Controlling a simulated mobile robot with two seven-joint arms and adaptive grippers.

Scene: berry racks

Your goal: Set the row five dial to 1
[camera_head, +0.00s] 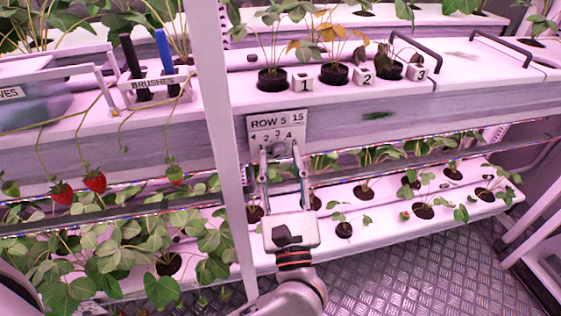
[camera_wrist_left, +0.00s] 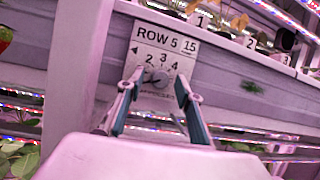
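The ROW 5 panel (camera_head: 277,121) is a pale plate on the front of the upper rack; it also shows in the wrist view (camera_wrist_left: 170,38). The grey row five dial (camera_head: 278,149) sits low on the panel under an arc of numbers, and it shows in the left wrist view (camera_wrist_left: 155,79). Its pointer direction is too small to tell. My left gripper (camera_head: 283,155) is open, with its two fingers on either side of the dial. I cannot tell whether they touch it. In the wrist view the left finger covers the number 1 area. My right gripper is not in view.
A pale upright post (camera_head: 222,130) stands just left of the panel. Small potted plants with number blocks (camera_head: 302,82) stand on the shelf above. A brush holder (camera_head: 158,88) is at left. Strawberries (camera_head: 95,181) hang at left, and leafy plants fill the lower shelf (camera_head: 300,232).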

